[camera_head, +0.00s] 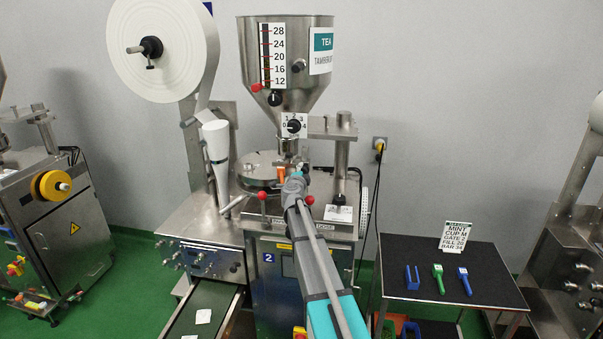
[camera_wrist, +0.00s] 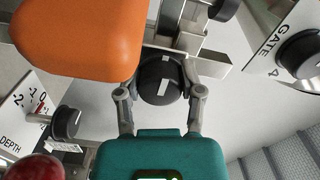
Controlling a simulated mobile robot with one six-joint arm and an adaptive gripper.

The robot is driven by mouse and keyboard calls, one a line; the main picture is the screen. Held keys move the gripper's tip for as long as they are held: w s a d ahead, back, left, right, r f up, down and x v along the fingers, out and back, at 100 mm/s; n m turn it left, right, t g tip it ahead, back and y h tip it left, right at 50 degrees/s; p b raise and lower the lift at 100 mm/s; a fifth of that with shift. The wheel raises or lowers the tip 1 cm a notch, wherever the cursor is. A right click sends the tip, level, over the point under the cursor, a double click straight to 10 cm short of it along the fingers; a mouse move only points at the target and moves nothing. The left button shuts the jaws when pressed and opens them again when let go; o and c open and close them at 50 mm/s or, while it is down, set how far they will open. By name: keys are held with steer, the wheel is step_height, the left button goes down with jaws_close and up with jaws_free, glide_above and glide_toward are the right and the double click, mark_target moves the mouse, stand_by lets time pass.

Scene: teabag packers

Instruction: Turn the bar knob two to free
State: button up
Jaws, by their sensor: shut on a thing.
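In the wrist view a round black knob (camera_wrist: 162,78) with a white mark on its face sits between the two fingers of my gripper (camera_wrist: 162,92). The fingers are shut on it, one at each side. No label or scale for this knob is readable, so I cannot tell its setting. In the head view my gripper (camera_head: 296,180) reaches the middle of the teabag machine marked 2, below the hopper (camera_head: 272,75). The knob is hidden behind my gripper and arm there.
An orange part (camera_wrist: 75,38) fills the upper left, close to my gripper. A DEPTH dial (camera_wrist: 65,122) and red ball (camera_wrist: 35,168) are at lower left. A GATE dial (camera_wrist: 302,55) is at right. A black table (camera_head: 450,290) with blue and green tools stands at right.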

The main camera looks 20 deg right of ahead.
steer(key=o, duration=1.2)
steer(key=shift+c, duration=0.2)
steer(key=v, duration=1.2)
steer(key=shift+w, duration=0.1)
